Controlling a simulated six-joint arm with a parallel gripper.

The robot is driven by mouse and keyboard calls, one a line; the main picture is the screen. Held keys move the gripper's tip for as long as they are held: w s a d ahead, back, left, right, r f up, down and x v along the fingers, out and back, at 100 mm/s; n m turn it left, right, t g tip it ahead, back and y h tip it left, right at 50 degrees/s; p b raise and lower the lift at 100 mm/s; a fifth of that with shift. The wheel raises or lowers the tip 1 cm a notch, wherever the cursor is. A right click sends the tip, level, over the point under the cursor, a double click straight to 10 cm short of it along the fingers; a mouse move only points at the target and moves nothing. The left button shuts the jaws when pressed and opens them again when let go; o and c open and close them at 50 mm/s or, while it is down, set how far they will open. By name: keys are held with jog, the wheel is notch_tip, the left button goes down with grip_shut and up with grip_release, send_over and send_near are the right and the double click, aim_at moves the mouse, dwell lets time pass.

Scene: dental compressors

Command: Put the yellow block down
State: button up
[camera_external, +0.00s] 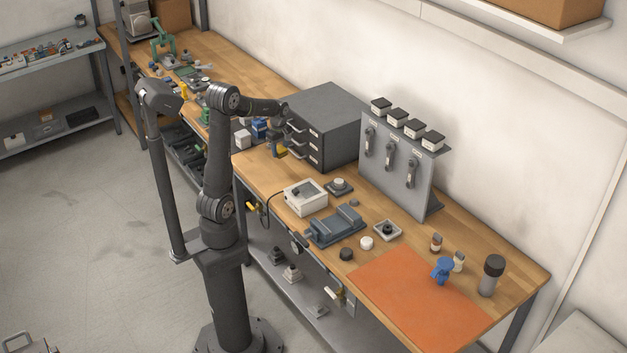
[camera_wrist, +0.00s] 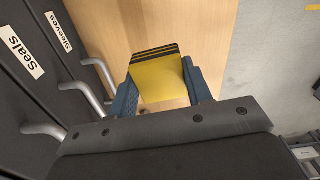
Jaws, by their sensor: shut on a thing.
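In the wrist view the yellow block (camera_wrist: 158,80) sits between the two blue-grey fingers of my gripper (camera_wrist: 160,92), which are shut on it. Its top end has dark stripes. Wooden bench top (camera_wrist: 205,40) shows behind and below the block; I cannot tell whether the block touches it. In the external view my gripper (camera_external: 277,149) is low beside the front of the grey drawer cabinet, and only a small bit of yellow (camera_external: 282,154) shows there.
The grey drawer cabinet (camera_external: 335,117) stands close by my gripper; its handles (camera_wrist: 92,98) stick out on the left in the wrist view. A white box (camera_external: 305,196) and a blue-grey vise-like part (camera_external: 336,226) lie to the right. An orange mat (camera_external: 410,300) is mostly clear.

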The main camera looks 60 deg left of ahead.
jog(key=w+d+r+m, duration=0.1)
jog(key=w+d+m, duration=0.4)
jog(key=d, duration=0.8)
jog(key=w+d+m, duration=0.2)
jog(key=w+d, duration=0.5)
jog(key=d, duration=0.5)
jog(key=w+d+r+m, duration=0.1)
jog(key=w+d+m, duration=0.4)
jog(key=d, duration=0.8)
jog(key=s+d+m, duration=0.3)
jog(key=d, duration=1.9)
jog(key=s+d+f+m, duration=0.1)
jog(key=s+d+m, duration=0.1)
jog(key=s+d, duration=0.6)
jog(key=s+d+f+m, duration=0.1)
jog(key=s+d+m, duration=0.25)
jog(key=d, duration=0.85)
send_over(421, 266)
jog(key=shift+n, duration=0.45)
notch_tip(421, 266, down, 6)
jog(key=shift+f, duration=2.2)
jog(key=shift+f, duration=0.15)
